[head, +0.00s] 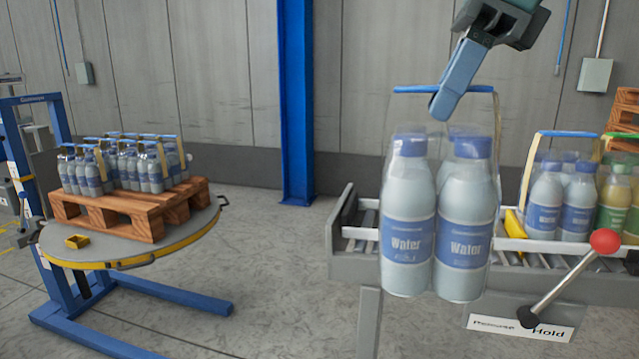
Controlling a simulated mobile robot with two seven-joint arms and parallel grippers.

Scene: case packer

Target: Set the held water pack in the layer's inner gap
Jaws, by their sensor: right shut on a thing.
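The held water pack (437,225) is a wrapped block of blue-capped bottles with a blue handle on top. My right gripper (436,112) comes in from the upper right and is shut on its handle. The pack hangs upright in front of the conveyor's left end. The layer of water packs (121,165) stands on a wooden pallet (150,222) at the left, well apart from the held pack. Its inner gap cannot be made out clearly from here. My left gripper is not in view.
The pallet rests on a round turntable (185,232) with a yellow edge, on a blue lift frame (165,298). More packs, one water pack (562,200) and one with green bottles (615,200), stand on the conveyor (352,240). A red-knobbed lever (605,241) stands in front. A blue column (296,100) rises behind open floor.

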